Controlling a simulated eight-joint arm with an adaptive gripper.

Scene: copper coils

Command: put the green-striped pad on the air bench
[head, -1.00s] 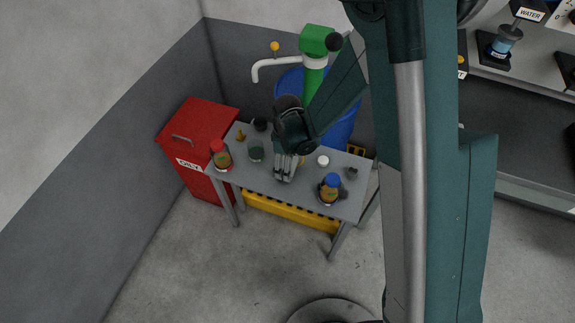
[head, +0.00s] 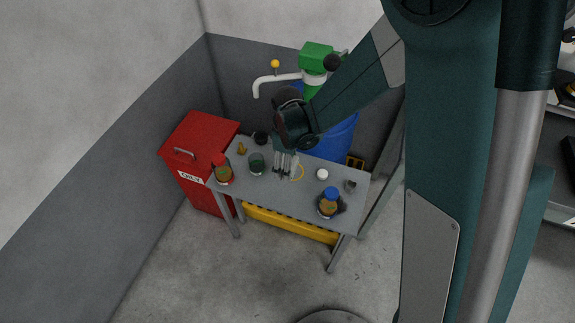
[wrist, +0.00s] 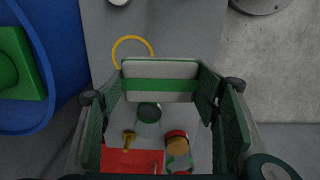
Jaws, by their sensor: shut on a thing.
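The pad (wrist: 160,82) is a pale block with a green stripe across its middle, seen between my fingers in the wrist view. My gripper (wrist: 163,100) is shut on it. In the head view my gripper (head: 285,172) is over the middle of a small grey table (head: 312,208); the pad is too small there to make out clearly. I cannot tell from these views whether the pad still touches the tabletop. No bench marked as the air bench can be made out.
A red bin (head: 190,150) stands left, a blue barrel (head: 338,142) with a green pump (head: 316,58) behind.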

